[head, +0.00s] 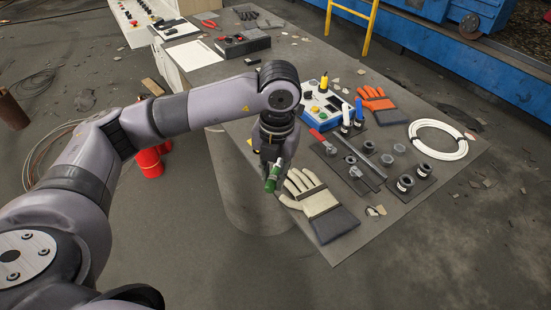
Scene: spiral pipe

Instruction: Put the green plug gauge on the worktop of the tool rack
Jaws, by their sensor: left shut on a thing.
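My left gripper (272,162) points down just off the near edge of the grey table, left of a beige work glove. It is shut on the green plug gauge (272,178), which hangs tilted with its lighter end up. The gripper's fingers hide part of the gauge. The worktop (290,64) is a long grey surface with many tools and parts on it. I cannot tell from this view which part belongs to a tool rack. My right gripper does not show.
The beige glove (320,201) lies at the table's near edge. Beyond it are a blue-and-white box (318,103), orange gloves (377,100), dark fittings (405,183) and a white cable coil (438,139). A red container (150,162) stands on the floor. The table's middle left is fairly clear.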

